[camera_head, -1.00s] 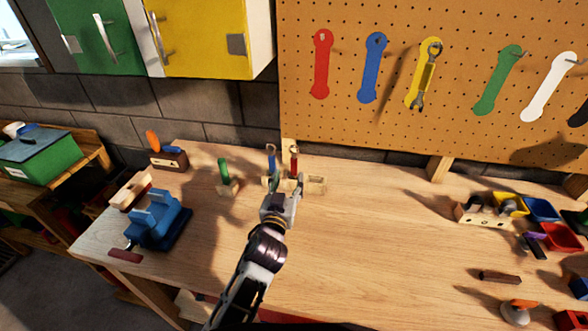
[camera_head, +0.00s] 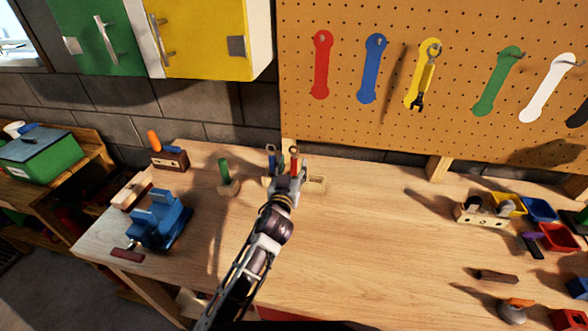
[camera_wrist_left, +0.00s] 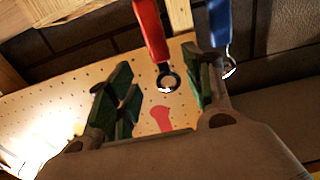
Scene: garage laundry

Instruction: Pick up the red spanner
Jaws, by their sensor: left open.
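The red spanner (camera_head: 294,151) stands upright in a wooden holder (camera_head: 318,185) near the back of the bench. It shows in the left wrist view (camera_wrist_left: 152,28) with its ring end in the gap between my fingers. My left gripper (camera_head: 289,170) is open at the holder; it also shows in the left wrist view (camera_wrist_left: 160,78). Its fingers are apart on either side of the red spanner, and I see no clear contact. The blue spanner (camera_head: 271,153) stands beside it, close to one finger in the left wrist view (camera_wrist_left: 219,22). My gripper hides the spanners' lower parts.
A green-handled tool (camera_head: 224,169) and a blue vise (camera_head: 160,220) stand to the left. A pegboard (camera_head: 455,75) with coloured spanner outlines rises behind. Small bins (camera_head: 540,208) sit at the right. The middle of the bench is clear.

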